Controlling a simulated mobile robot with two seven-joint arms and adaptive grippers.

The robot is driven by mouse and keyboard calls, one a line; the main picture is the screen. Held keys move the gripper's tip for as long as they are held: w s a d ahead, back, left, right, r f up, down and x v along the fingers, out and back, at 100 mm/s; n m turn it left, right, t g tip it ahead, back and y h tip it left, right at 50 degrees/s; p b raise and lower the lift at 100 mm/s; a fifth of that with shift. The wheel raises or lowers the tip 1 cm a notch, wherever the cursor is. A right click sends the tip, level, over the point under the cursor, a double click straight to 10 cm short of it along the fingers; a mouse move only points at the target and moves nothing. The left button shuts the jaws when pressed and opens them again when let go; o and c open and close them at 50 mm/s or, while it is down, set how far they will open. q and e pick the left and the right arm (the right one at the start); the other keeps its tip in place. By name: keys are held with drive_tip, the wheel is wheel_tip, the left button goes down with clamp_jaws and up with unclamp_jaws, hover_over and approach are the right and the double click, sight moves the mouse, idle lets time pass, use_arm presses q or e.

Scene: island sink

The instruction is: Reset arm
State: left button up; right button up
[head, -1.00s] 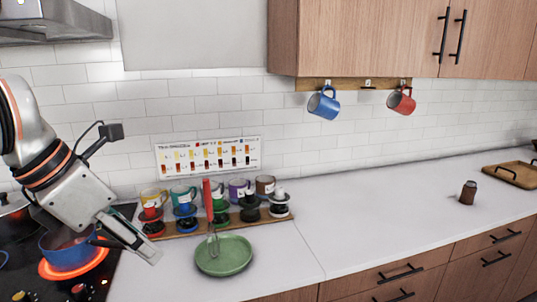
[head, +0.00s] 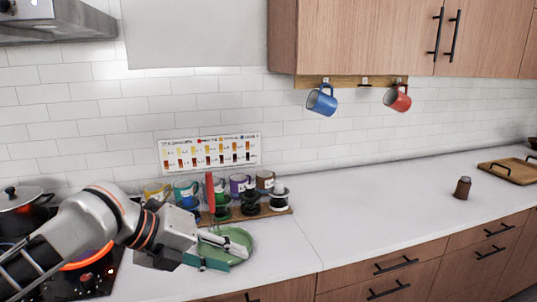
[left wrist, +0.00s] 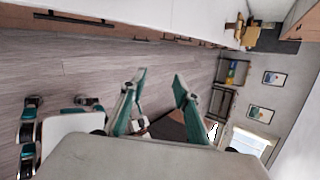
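My left arm comes in from the left in the head view. Its left gripper (head: 228,252) is over the counter, in front of the green plate (head: 246,237) and covering part of it. I cannot tell whether it touches the plate. In the left wrist view the two fingers of the left gripper (left wrist: 159,78) stand apart with nothing between them, and the floor and room lie beyond. My right gripper is in neither view.
A wooden rack with several mugs and cups (head: 275,207) stands behind the gripper. The stove, with a dark pot (head: 22,218), is at the left. A brown shaker (head: 463,188) and a wooden tray (head: 512,171) are at the right. Blue (head: 322,101) and red (head: 397,98) mugs hang above. The middle counter is clear.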

use_arm(q)
wheel_tip(320, 180, down, 20)
drive_tip(key=w+f+n+t, duration=0.15)
drive_tip(key=n+t, duration=0.35)
drive_tip(key=n, duration=1.3)
drive_tip(key=s+a+f+n+y, duration=0.3)
drive_tip(key=s+a+f+n, duration=0.2)
drive_tip(key=s+f, duration=0.4)
drive_tip(key=s+a+f+n+y, duration=0.3)
drive_tip(key=s+a+f+n, duration=0.3)
drive_tip(key=f, duration=0.6)
drive_tip(key=s+a, duration=0.2)
drive_tip(key=s, duration=0.1)
drive_tip(key=shift+s+t, duration=0.3)
drive_tip(key=shift+s, duration=0.05)
